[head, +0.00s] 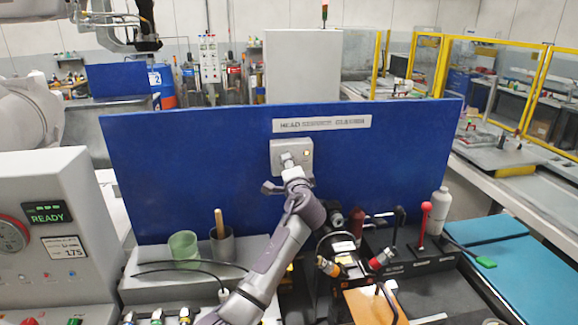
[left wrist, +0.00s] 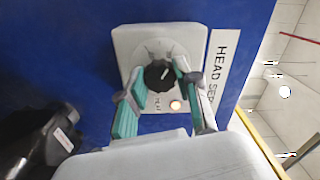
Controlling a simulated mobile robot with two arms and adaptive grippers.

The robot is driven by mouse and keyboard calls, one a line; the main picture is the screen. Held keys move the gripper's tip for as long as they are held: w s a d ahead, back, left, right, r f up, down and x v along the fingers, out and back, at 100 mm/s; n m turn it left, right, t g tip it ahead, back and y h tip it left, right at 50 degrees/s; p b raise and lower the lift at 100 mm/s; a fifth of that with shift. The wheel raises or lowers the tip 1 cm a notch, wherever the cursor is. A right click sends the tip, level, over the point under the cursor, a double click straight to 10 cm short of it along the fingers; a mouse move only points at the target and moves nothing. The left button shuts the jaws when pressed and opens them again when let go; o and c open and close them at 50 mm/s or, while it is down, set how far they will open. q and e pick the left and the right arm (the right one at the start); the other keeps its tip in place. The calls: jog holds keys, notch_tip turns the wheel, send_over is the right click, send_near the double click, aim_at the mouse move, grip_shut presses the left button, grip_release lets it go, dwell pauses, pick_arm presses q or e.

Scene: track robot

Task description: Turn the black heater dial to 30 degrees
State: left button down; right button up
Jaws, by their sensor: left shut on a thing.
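The black heater dial (left wrist: 159,76) sits on a light grey plate (left wrist: 122,42), which is mounted on the blue panel. A white mark on the dial's face points to the upper right in the left wrist view. My left gripper (left wrist: 161,79) is shut on the dial, with one teal-padded finger on each side. In the head view, my left gripper (head: 287,161) reaches the plate (head: 306,165) from below and hides most of the dial. My right gripper is in neither view.
The blue panel (head: 190,160) stands upright behind a bench. A grey READY console (head: 75,185) stands at the left.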

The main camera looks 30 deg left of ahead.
pick_arm(q)
jog(key=c, duration=0.9)
grip_release()
jog(key=shift+o, duration=0.5)
jog(key=v, duration=1.2)
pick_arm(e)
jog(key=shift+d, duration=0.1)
pick_arm(q)
jog(key=shift+f, duration=0.1)
